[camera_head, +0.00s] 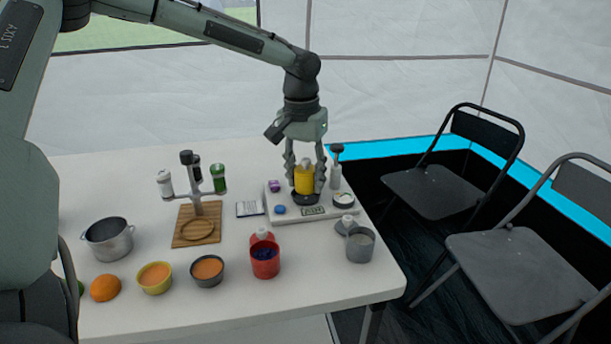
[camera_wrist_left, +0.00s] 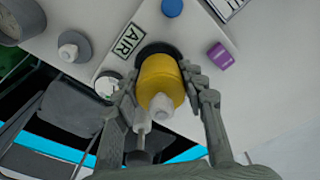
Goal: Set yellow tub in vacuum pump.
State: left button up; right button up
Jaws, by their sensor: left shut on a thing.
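The yellow tub (camera_head: 304,178) is upright at the vacuum pump (camera_head: 328,210), a light flat unit with a display, a blue knob and a dark round seat (camera_head: 305,197). My left gripper (camera_head: 305,172) comes down from above and is shut on the yellow tub, one finger on each side. In the left wrist view the tub (camera_wrist_left: 161,82) with its white cap sits between the fingers, over the dark seat (camera_wrist_left: 150,50). I cannot tell whether its base touches the seat. My right gripper is not in view.
A spice stand (camera_head: 197,200), a notepad (camera_head: 250,209), a red tub (camera_head: 265,262) and a grey tub (camera_head: 360,245) stand near the pump. A pot (camera_head: 109,240), bowls (camera_head: 155,278) and an orange (camera_head: 105,288) are at the left. Chairs (camera_head: 430,190) stand right of the table.

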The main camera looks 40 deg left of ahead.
pick_arm(q)
jog(key=shift+f, duration=0.65)
jog(key=o, duration=0.6)
jog(key=shift+c, duration=0.2)
jog(key=shift+s+r, duration=0.15)
jog(key=shift+r, duration=1.35)
jog(key=shift+s+d+r, duration=0.1)
jog(key=shift+s+r, duration=0.1)
jog(key=shift+r, duration=1.8)
jog(key=shift+s+d+r, duration=0.1)
jog(key=shift+s+r, duration=0.1)
jog(key=shift+r, duration=1.8)
jog(key=shift+f, duration=0.1)
